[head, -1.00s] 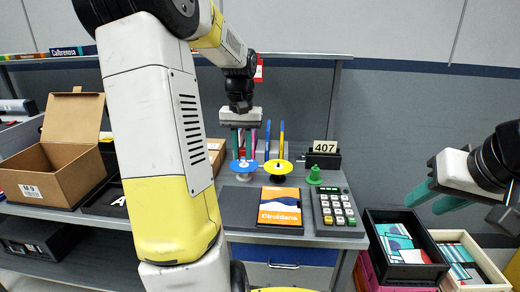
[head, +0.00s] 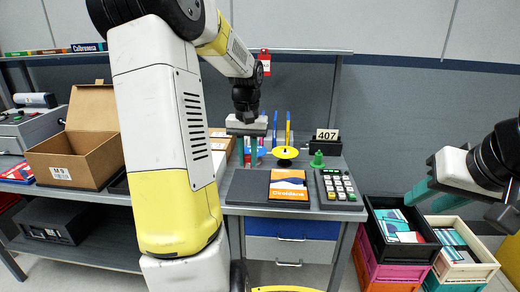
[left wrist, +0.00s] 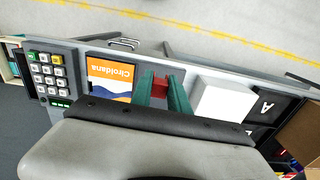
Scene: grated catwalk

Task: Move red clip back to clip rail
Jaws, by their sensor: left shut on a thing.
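A red tag with a white label (head: 264,60) hangs at the thin rail (head: 310,51) above the table; I cannot tell whether this is the clip rail. My right gripper (head: 431,196) is open and empty at the right, above the crates.
The table holds an orange-and-white book (head: 288,186), a keypad (head: 339,188), a yellow disc (head: 286,153), a green piece (head: 317,159) and a 407 sign (head: 327,135). A cardboard box (head: 70,160) stands left. Stacked crates (head: 375,247) stand right.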

